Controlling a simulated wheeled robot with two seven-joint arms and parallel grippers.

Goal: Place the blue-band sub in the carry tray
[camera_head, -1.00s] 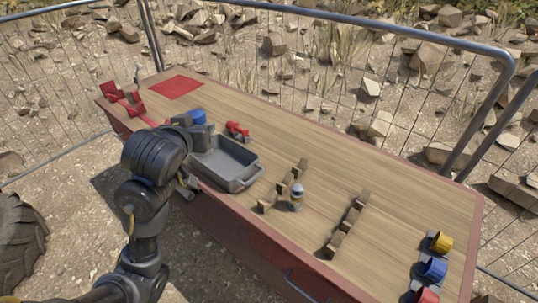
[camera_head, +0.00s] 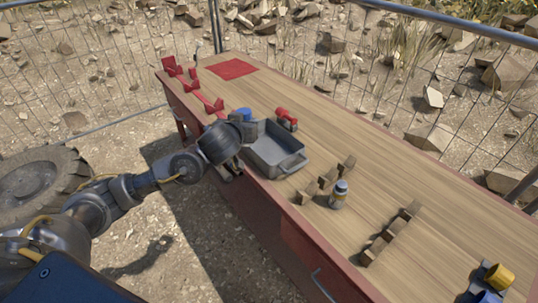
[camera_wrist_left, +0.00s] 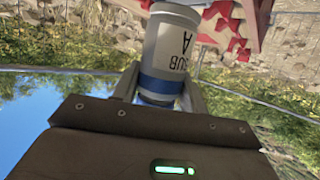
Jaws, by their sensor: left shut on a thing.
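The blue-band sub (camera_wrist_left: 170,50) is a grey-white cylinder marked SUB A with a blue band; it fills the middle of the left wrist view. My left gripper (camera_wrist_left: 163,88) is shut on it around the blue-band end. In the head view my left wrist is at the table's near edge, left of the carry tray. A blue round top (camera_head: 242,113) shows just beyond the wrist; I cannot tell for sure that it is the held sub. The carry tray (camera_head: 291,166) is dark grey, looks empty and lies on the table. My right gripper is out of view.
Red holders (camera_head: 212,104) line the left end. The middle of the tabletop is clear.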

